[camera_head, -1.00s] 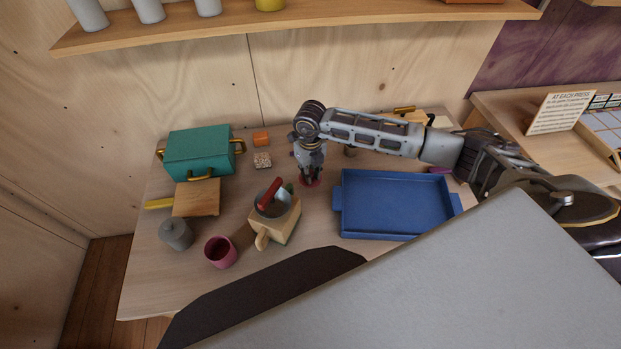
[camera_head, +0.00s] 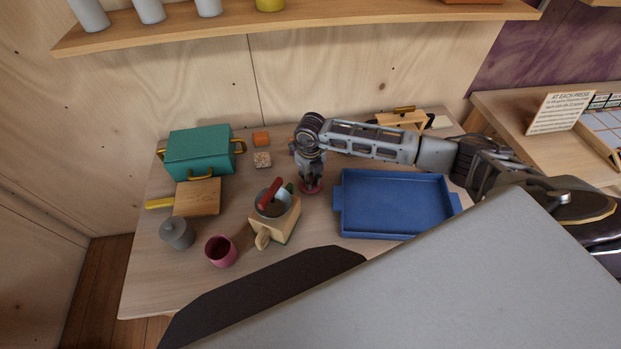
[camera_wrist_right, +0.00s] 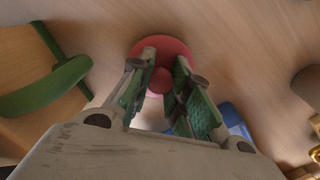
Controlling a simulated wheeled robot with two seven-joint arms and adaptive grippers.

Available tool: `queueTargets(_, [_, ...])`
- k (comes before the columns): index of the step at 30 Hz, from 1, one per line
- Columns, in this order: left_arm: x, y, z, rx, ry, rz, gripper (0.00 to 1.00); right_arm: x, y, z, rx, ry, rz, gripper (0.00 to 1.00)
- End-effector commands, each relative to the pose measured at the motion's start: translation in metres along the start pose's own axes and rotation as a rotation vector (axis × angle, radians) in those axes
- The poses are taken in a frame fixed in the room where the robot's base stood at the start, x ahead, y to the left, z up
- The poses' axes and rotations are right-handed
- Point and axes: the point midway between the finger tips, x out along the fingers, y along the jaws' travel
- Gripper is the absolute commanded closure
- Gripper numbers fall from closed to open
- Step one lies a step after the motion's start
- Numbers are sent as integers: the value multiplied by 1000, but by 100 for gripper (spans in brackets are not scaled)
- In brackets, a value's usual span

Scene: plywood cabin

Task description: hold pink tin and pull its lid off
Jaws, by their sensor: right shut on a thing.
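The pink tin (camera_head: 220,251) stands upright near the front left of the table, its top open and its inside dark. My right gripper (camera_head: 311,182) is well apart from it, behind and to the right, pointing down. It is shut on the round pink-red lid (camera_head: 311,189). In the right wrist view the lid (camera_wrist_right: 163,52) is a flat disc, and its round knob sits between the fingertips (camera_wrist_right: 162,80). The lid is low over or on the table; I cannot tell whether it touches. My left gripper is not in view.
A blue tray (camera_head: 395,203) lies just right of the lid. A wooden box with a red-handled item (camera_head: 276,217) stands in front left.

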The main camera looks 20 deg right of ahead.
Motion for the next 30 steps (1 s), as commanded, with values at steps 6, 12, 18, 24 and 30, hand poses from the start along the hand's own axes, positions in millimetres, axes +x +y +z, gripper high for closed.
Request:
queueTargets(6, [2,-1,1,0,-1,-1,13,2,0,0,0,0,0,66])
queueTargets(12, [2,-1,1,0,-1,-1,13,2,0,0,0,0,0,60])
queueTargets(18, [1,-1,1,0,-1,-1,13,2,0,0,0,0,0,60])
queueTargets(24, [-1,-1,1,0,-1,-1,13,-3,0,0,0,-1,0,60])
queueTargets(30, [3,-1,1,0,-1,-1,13,-24,-1,1,0,-3,-1,60])
